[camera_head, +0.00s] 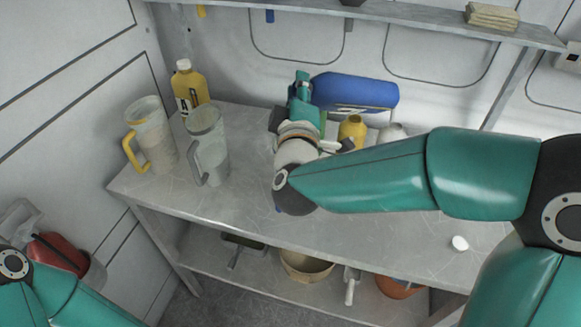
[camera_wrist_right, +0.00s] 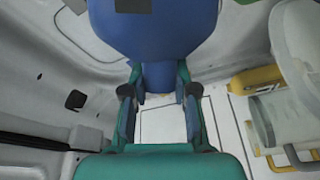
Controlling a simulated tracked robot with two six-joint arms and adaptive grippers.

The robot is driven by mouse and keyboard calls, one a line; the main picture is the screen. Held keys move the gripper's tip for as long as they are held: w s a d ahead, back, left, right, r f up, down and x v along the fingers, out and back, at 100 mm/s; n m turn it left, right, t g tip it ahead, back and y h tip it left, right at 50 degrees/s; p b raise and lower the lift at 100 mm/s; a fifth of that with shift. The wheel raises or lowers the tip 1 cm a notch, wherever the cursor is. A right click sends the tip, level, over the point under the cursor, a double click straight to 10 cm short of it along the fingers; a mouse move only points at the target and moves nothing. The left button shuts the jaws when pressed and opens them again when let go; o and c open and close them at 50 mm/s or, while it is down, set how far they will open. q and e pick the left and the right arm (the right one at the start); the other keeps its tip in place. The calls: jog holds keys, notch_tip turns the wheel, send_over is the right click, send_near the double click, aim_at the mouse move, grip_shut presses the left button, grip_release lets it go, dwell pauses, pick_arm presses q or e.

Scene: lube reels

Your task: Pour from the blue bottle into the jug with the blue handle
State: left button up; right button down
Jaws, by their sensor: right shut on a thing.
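My right gripper (camera_head: 303,100) is shut on the blue bottle (camera_head: 355,92) and holds it lying nearly level above the back of the bench. In the right wrist view, the bottle's narrower end (camera_wrist_right: 158,78) sits between the fingers (camera_wrist_right: 160,95). A clear jug with a yellow handle (camera_head: 152,135) stands upright at the bench's left end. A clear jug with a grey-looking handle (camera_head: 208,140) stands beside it, left of my gripper. I cannot make out a jug with a clearly blue handle; my right arm hides part of the bench. My left gripper is out of view.
A yellow bottle with a white cap (camera_head: 188,88) stands behind the jugs. A smaller yellow container (camera_head: 352,130) stands behind my right arm.

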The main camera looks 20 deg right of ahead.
jog(key=r+m+p, duration=0.2)
jog(key=r+m+g+p, duration=0.1)
jog(key=r+p, duration=0.2)
jog(key=shift+d+r+m+g, duration=0.2)
jog(key=shift+m+g, duration=0.1)
jog(key=shift+m, duration=0.1)
jog(key=shift+r+m+y+p, duration=0.2)
jog(key=shift+m+y+p, duration=0.1)
jog(key=shift+p, duration=0.15)
jog(key=shift+d+m, duration=0.3)
jog(key=d+r+m+g+y, duration=0.1)
jog(key=d+m, duration=0.1)
jog(key=d, duration=0.1)
jog(key=w+d+r+m+g+y, duration=0.1)
jog(key=d+m, duration=0.1)
jog(key=d, duration=0.2)
jog(key=d+r+m+y, duration=0.1)
jog(key=d+r, duration=0.1)
jog(key=d, duration=0.2)
jog(key=shift+w+d+m+g, duration=0.2)
jog(key=shift+m+g, duration=0.2)
jog(key=shift+r, duration=0.1)
jog(key=shift+r, duration=2)
